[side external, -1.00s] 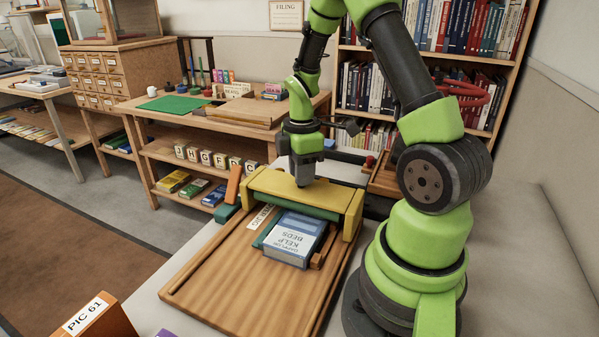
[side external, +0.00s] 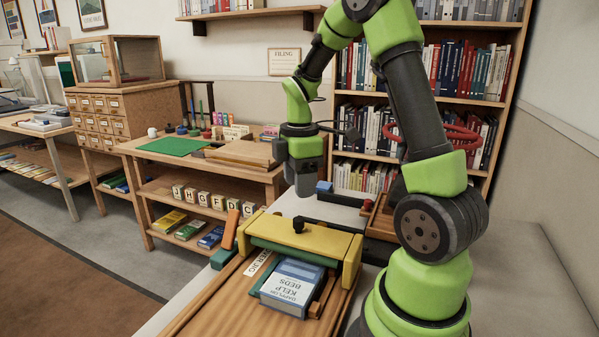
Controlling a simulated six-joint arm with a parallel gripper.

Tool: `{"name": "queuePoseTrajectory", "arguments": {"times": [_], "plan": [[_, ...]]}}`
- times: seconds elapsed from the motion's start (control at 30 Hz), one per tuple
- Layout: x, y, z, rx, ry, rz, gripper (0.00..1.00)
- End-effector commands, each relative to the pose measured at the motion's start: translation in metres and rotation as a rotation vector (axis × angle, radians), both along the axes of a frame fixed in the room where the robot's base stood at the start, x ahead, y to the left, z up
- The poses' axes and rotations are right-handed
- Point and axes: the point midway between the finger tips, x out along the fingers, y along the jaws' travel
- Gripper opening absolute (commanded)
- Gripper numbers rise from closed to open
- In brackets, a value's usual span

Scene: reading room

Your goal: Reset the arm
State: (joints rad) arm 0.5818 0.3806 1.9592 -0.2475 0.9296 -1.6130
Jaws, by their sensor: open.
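My green and dark grey arm comes up from the right side. My gripper (side external: 304,192) points down and hangs above the black knob (side external: 298,224) on the yellow bar (side external: 310,243). It looks apart from the knob and empty; its fingers are small here. The yellow bar spans the wooden tray (side external: 226,302). A blue and white book reading KELP BEDS (side external: 292,287) lies on the tray in front of the bar.
A wooden bench (side external: 200,150) with a green mat (side external: 178,145) and letter blocks stands behind at the left. Bookshelves (side external: 425,80) rise behind my arm. A small blue block (side external: 324,187) sits near my gripper. Free air lies above the tray.

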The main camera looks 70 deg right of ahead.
Motion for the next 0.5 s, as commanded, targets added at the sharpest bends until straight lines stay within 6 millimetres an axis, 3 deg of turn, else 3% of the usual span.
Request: {"name": "queuePoseTrajectory", "arguments": {"times": [0.2,0.5], "plan": [[0.000,-0.001,0.020,-0.001,-0.001,0.001,0.51],[0.000,0.000,0.022,0.000,0.000,0.000,0.51]]}}
